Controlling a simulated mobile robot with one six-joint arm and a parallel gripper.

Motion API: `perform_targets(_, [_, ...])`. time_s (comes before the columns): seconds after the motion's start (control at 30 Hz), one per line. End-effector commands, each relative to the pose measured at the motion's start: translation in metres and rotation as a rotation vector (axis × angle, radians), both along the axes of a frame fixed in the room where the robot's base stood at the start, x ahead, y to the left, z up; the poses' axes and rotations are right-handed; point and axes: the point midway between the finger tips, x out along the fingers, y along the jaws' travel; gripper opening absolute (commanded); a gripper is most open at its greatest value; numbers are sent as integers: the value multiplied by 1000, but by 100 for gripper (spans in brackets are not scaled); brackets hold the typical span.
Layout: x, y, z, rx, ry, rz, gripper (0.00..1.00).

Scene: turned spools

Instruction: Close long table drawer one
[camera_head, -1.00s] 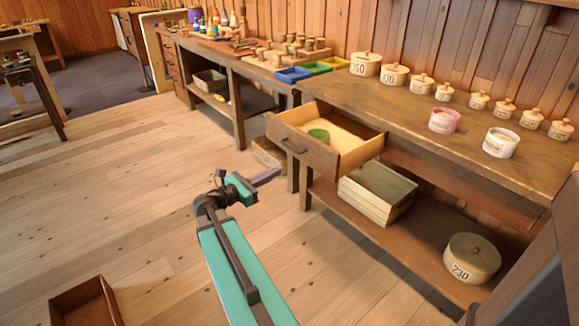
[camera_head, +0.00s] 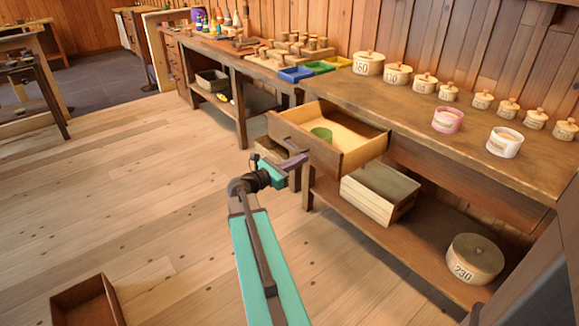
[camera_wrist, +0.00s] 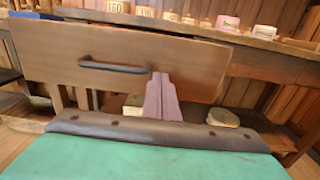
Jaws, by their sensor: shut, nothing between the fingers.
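The long table drawer (camera_head: 343,165) is pulled out from under the long table (camera_head: 450,140), at its left end. A green round item (camera_head: 321,134) lies inside it. In the wrist view the drawer front (camera_wrist: 190,62) faces me, with a dark bar handle (camera_wrist: 114,66) on it. My gripper (camera_head: 297,161) is shut and empty, in front of the drawer front near its lower part. In the wrist view its purple fingers (camera_wrist: 162,97) are together, pointing at the drawer front, to the right of the handle. Whether the fingertips touch the front I cannot tell.
A slatted crate (camera_head: 380,192) and a round box marked 230 (camera_head: 473,259) stand on the lower shelf. Several lidded pots line the tabletop, with a pink pot (camera_head: 447,120) and a white pot (camera_head: 504,143) nearer. An open wooden box (camera_head: 87,302) is on the floor.

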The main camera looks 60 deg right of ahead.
Motion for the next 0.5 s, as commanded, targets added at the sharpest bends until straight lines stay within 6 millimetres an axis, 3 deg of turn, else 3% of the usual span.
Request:
perform_targets(0.2, [-7,-21,0,0,0,-1,0])
perform_targets(0.5, [-9,-27,0,0,1,1,0])
